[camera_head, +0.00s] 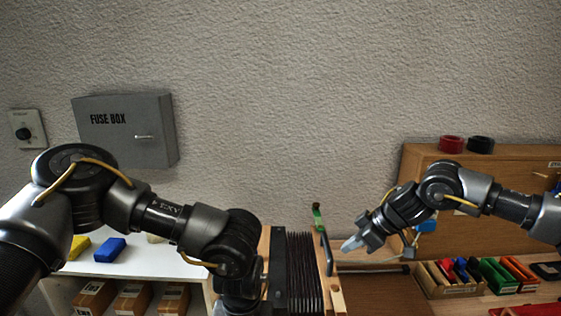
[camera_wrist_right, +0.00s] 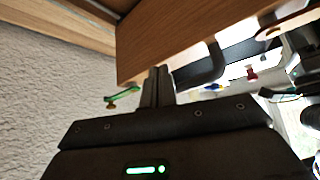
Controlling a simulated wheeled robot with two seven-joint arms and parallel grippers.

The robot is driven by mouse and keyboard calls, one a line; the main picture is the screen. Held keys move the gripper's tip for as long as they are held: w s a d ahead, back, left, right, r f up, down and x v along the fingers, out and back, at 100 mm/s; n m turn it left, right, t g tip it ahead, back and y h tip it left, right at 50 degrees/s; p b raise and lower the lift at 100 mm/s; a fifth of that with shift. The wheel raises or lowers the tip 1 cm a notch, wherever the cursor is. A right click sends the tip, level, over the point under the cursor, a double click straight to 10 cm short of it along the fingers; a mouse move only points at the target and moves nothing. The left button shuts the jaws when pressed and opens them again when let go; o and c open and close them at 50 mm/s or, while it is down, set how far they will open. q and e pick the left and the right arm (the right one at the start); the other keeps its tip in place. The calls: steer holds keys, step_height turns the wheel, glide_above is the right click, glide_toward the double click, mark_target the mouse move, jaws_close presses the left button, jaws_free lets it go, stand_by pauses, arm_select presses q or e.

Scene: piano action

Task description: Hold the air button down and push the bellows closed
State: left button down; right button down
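The bellows (camera_head: 302,272) stand at the bottom centre of the head view, with dark upright folds between a black plate (camera_head: 278,270) and a wooden end board (camera_head: 336,292). A black handle (camera_head: 325,252) is on the right end; it also shows in the wrist view (camera_wrist_right: 213,66). My right gripper (camera_head: 352,244) is just right of the handle. In the wrist view its fingers (camera_wrist_right: 158,84) are together, close to a wooden board (camera_wrist_right: 190,35); contact is unclear. My left wrist is left of the bellows; its fingers are out of sight. I cannot identify the air button.
A green strap (camera_head: 317,215) sticks up above the bellows. A long dark bar (camera_head: 375,269) lies to the right. Trays of coloured parts (camera_head: 450,290) stand at the far right. A white shelf (camera_head: 140,262) with boxes is at the left.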

step_height(320, 180, down, 6)
stand_by(1.2)
steer(key=shift+a, duration=0.1)
stand_by(0.3)
